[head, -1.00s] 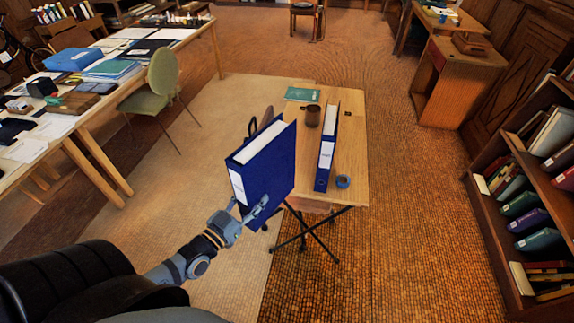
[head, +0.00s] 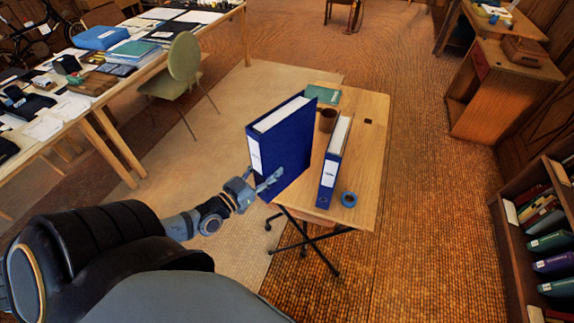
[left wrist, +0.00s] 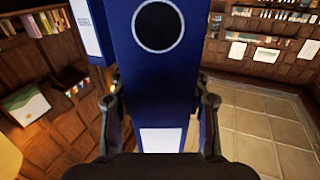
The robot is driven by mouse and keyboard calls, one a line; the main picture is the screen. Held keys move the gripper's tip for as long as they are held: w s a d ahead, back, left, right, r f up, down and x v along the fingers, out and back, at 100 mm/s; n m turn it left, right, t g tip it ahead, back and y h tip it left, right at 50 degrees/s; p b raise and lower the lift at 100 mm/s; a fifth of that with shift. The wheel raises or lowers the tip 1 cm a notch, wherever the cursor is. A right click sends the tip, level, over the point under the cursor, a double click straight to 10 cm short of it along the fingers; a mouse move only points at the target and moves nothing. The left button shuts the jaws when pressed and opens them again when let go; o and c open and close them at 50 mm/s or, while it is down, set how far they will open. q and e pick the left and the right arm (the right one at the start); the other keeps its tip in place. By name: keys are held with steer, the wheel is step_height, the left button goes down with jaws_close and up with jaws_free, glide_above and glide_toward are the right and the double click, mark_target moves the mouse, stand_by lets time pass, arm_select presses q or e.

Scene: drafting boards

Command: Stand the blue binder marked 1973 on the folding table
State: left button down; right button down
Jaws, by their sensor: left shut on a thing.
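My left gripper (head: 262,188) is shut on a blue binder (head: 287,155) with a white spine label. I hold it upright at the left side of the folding table (head: 362,150); I cannot tell whether its bottom touches the top. In the left wrist view the binder's blue spine (left wrist: 160,90), with a round finger hole and white label, fills the middle between the fingers (left wrist: 160,108). A second blue binder (head: 335,165) stands on the table to its right. Label writing is too small to read. My right gripper is not in view.
A brown cup (head: 327,121) and a green booklet (head: 323,95) are farther back. The table's right side is clear. A bookshelf (head: 520,235) stands at right, a green chair (head: 184,75) at left.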

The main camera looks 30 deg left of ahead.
arm_select(q)
steer(key=w+a+f+b, duration=0.4)
steer(key=w+f+b, duration=0.7)
steer(key=b, duration=0.3)
steer(key=shift+a+f+b, duration=0.15)
steer(key=shift+f+b, duration=0.2)
steer(key=shift+f, duration=0.25)
steer(key=c, duration=1)
jaws_free()
steer(key=shift+f, duration=0.15)
steer(key=shift+c, duration=0.2)
steer(key=o, duration=0.4)
